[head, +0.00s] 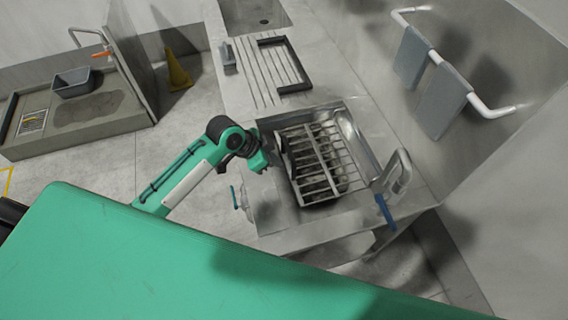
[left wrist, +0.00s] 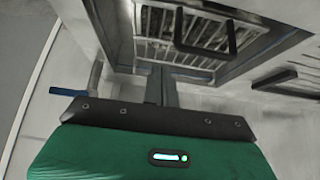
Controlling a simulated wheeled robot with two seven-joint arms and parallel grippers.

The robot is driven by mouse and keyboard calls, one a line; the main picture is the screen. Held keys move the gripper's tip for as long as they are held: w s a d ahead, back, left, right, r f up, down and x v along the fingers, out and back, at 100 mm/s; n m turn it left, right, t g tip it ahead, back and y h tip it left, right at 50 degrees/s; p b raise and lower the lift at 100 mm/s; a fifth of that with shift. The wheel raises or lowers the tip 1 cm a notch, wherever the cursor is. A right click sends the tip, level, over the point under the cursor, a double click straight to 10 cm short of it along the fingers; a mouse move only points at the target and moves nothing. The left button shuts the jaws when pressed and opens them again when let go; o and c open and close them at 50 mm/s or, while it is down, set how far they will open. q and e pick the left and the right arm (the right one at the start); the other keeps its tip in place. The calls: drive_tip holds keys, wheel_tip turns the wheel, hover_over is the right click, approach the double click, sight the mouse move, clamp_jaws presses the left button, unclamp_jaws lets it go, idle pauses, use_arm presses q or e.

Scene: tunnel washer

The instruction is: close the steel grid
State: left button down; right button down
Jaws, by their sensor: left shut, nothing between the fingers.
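The steel grid (head: 318,163), a frame of thin metal bars, shows over the open basin of the steel sink unit (head: 270,213) in the head view. Dark items show beneath its bars. I cannot tell whether it lies flat or tilted. Slatted bars (left wrist: 165,22) with a dark loop-shaped handle (left wrist: 205,50) show at the top of the left wrist view. My left gripper (head: 276,157) is at the grid's left side, by the basin's left edge. Its fingers (left wrist: 161,88) are shut and empty; contact with the grid is unclear. My right gripper is not in view.
A ribbed drainboard with a dark frame (head: 284,64) lies behind the basin. A tap (head: 400,172) and blue handle (head: 385,211) stand at its right. Grey towels (head: 440,100) hang on a wall rail. A yellow cone (head: 177,70) stands on open floor at left.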

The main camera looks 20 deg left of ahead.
use_arm(q)
drive_tip(key=s+a+f+p+x, duration=0.1)
drive_tip(key=p+x, duration=0.3)
drive_tip(key=x, duration=0.8)
drive_tip(key=shift+f, duration=0.6)
drive_tip(key=shift+s+a, duration=0.1)
drive_tip(key=shift+a, duration=0.05)
wheel_tip(320, 180, down, 3)
drive_tip(key=shift+a+f+b, duration=0.1)
drive_tip(key=shift+a+b, duration=0.05)
drive_tip(key=shift+b, duration=1)
